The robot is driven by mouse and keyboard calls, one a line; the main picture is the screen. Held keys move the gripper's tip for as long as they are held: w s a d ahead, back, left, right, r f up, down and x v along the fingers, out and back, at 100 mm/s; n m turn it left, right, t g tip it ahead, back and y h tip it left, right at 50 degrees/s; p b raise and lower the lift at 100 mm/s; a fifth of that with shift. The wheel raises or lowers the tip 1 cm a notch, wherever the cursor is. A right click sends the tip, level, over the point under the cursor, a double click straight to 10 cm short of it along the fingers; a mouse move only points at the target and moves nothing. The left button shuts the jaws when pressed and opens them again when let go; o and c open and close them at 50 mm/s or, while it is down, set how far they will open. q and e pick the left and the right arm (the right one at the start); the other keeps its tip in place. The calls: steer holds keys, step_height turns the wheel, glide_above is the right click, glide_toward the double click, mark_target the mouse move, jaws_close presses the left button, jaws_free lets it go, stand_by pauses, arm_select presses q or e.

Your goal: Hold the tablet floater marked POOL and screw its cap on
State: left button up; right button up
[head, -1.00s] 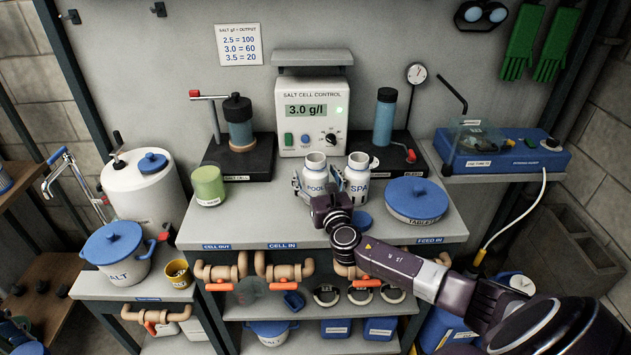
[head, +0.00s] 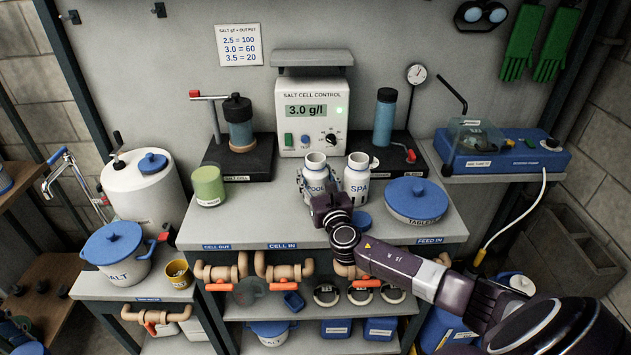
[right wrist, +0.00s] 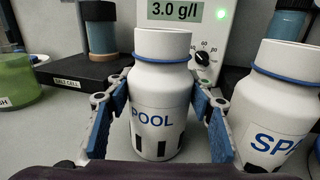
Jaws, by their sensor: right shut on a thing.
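The white POOL floater (head: 314,172) stands upright on the grey bench, with a blue ring below its neck. It also shows in the right wrist view (right wrist: 160,110), with dark slots near its base. No cap is on its neck. My right gripper (right wrist: 160,96) is shut on its body, one blue-padded finger on each side; in the head view the gripper (head: 318,183) is partly behind its own wrist. A blue round cap-like piece (head: 363,220) lies on the bench just right of my wrist, partly hidden. My left gripper is not in view.
The similar white SPA floater (head: 357,176) stands close on the right, near my right finger. A blue-lidded TABLETS tub (head: 416,200) is further right. A green jar (head: 208,186) stands left. The salt cell control box (head: 312,117) is behind. The bench front left is clear.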

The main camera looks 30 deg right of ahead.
mark_target(318, 171)
steer(key=shift+r, duration=0.2)
